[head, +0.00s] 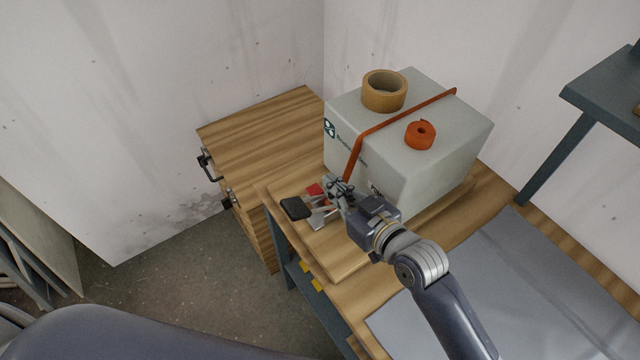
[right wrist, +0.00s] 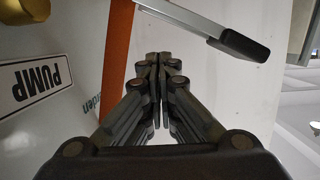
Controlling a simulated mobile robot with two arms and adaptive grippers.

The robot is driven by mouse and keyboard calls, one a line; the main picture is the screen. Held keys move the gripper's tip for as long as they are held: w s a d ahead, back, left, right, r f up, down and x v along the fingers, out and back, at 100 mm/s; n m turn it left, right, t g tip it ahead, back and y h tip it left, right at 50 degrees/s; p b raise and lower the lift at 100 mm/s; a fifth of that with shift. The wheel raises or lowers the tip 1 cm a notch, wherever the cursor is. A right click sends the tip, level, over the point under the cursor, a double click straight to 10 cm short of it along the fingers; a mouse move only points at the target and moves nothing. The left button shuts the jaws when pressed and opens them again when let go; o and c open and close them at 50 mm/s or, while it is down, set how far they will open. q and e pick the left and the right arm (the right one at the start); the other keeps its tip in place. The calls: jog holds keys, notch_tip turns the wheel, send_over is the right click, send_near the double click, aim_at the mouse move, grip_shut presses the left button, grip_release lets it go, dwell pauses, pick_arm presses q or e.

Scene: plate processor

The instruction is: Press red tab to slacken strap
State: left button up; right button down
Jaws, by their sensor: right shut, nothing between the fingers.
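The orange strap (head: 407,118) runs over the top of a grey box (head: 457,152) and down its front left side. At its lower end is a metal buckle (head: 322,217) with a black-ended lever (head: 296,208). The red tab (head: 314,190) shows beside the buckle, just left of my right gripper (head: 337,186). My right gripper is shut and empty, close to the strap and buckle; I cannot tell whether it touches them. In the right wrist view the shut fingers (right wrist: 163,60) are near the strap (right wrist: 117,50) and the lever (right wrist: 240,43). My left gripper is not in view.
The box rests on a wooden bench (head: 345,262) with a grey mat (head: 500,285). A wooden cabinet (head: 262,135) with handles stands at left. A dark shelf (head: 605,90) is at right.

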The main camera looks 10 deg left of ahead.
aim_at(315, 191)
jog(key=w+a+f, duration=0.4)
jog(key=shift+p, duration=0.4)
jog(key=shift+d+f, duration=0.1)
jog(key=shift+f, duration=0.6)
